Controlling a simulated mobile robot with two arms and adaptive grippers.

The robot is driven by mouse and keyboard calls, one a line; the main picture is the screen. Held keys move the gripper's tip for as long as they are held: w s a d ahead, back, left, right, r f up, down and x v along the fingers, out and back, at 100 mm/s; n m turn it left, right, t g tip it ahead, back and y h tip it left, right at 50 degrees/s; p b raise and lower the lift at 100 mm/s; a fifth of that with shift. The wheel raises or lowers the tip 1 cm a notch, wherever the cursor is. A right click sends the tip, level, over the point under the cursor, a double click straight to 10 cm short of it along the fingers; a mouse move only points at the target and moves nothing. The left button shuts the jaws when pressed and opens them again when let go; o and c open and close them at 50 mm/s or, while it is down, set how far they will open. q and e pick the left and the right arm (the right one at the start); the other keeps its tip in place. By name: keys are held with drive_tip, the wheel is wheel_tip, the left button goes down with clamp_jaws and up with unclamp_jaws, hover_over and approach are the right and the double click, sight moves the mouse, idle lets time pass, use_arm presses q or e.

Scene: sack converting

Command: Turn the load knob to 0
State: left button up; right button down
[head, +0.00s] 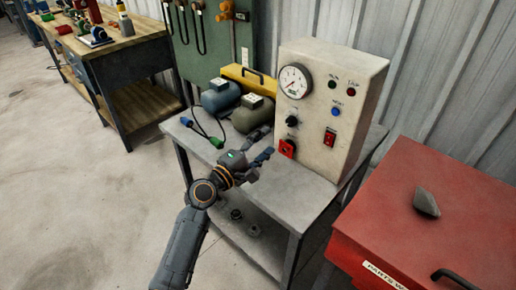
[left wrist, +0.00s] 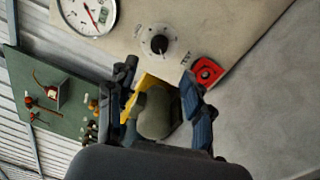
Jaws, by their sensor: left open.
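The load knob (head: 292,121) is a small black round knob on the front of a cream control box (head: 343,75). In the left wrist view the knob (left wrist: 159,44) sits on a pale round scale plate, with a light mark on it; the scale figures are too small to read. My left gripper (head: 265,145) is open and empty, in front of the box and a little below and left of the knob. In the left wrist view its fingers (left wrist: 158,72) stand apart on either side below the knob, not touching it.
A red square switch (head: 287,148) is just below the knob, a gauge (head: 295,81) above it. A rocker switch (head: 330,137) and lamps are to the right. Motors (head: 221,97) stand behind on the grey table (head: 290,192). A red parts washer (head: 440,220) is at right.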

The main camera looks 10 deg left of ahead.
use_arm(q)
drive_tip(key=shift+v, duration=1.2)
